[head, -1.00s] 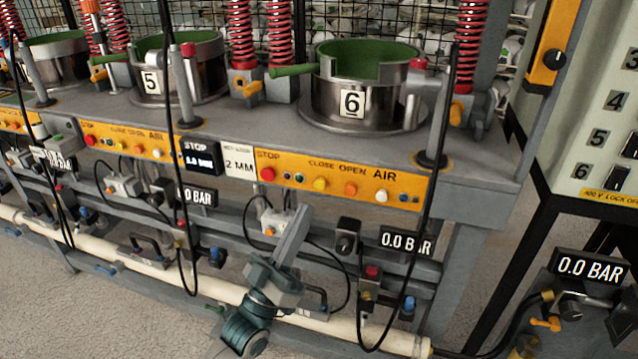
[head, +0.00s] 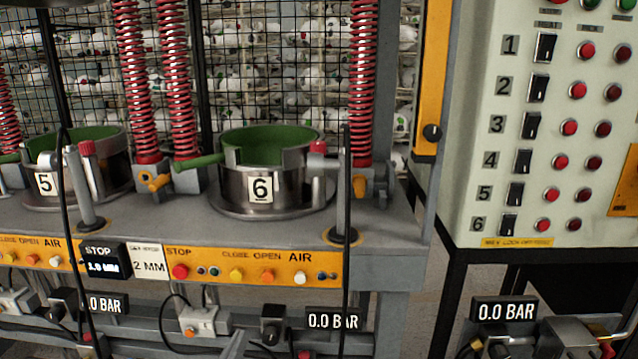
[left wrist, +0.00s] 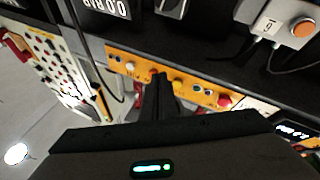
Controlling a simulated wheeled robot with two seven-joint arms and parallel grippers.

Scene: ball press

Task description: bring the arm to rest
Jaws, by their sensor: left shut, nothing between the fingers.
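My left gripper (head: 236,344) shows only as a grey sliver at the bottom edge of the head view, below the station 6 button strip; the rest of that arm is out of frame. In the left wrist view its dark fingers (left wrist: 160,92) are together and empty. They stand in front of the orange button strip (left wrist: 125,62), which that view shows turned over. I cannot tell how far they are from it. My right gripper is in neither view.
The station 6 steel ring with a green lining (head: 235,190) stands open on the grey bench (head: 385,228), beside red springs (head: 365,80). A black hose (head: 346,240) hangs in front. A pale switch cabinet (head: 480,200) is at the right. Below the strip are valves and a 0.0 BAR display (head: 332,320).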

